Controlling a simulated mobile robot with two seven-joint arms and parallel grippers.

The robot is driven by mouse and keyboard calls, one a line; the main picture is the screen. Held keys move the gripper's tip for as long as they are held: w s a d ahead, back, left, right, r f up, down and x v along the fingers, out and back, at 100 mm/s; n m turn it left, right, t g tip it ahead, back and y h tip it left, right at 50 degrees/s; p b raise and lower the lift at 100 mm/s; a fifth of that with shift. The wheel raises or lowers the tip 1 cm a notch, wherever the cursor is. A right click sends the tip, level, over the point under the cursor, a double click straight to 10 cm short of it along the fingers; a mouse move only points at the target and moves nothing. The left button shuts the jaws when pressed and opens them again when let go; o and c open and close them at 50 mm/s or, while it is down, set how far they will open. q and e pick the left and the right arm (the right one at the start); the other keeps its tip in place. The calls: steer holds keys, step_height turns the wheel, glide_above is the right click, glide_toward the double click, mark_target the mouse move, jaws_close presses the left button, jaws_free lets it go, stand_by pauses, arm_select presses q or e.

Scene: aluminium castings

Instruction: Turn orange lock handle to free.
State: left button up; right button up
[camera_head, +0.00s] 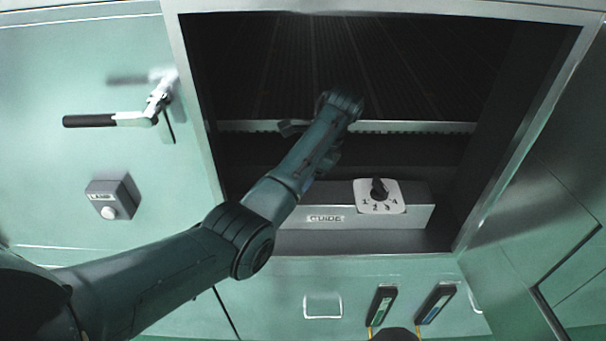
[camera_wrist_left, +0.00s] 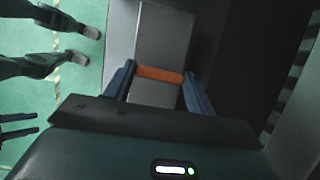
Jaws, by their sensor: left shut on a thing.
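The orange lock handle (camera_wrist_left: 160,74) shows in the left wrist view as a short orange bar at the end of a grey box-like part. My left gripper (camera_wrist_left: 159,71) is shut on it, one dark finger at each end of the bar. In the head view my left arm reaches from the lower left into the dark cabinet opening. There the arm hides the fingers, and the orange handle is not visible.
The opening has a metal frame (camera_head: 197,120). Inside are a toothed rail (camera_head: 420,127) and a grey GUIDE box (camera_head: 415,215) with a numbered dial (camera_head: 379,196). A black-gripped lever (camera_head: 90,120) and LAMP box (camera_head: 114,196) are on the left panel.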

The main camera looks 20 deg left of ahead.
arm_select(q)
steer(key=shift+w+r, duration=0.1)
stand_by(0.5)
steer(key=o, duration=1)
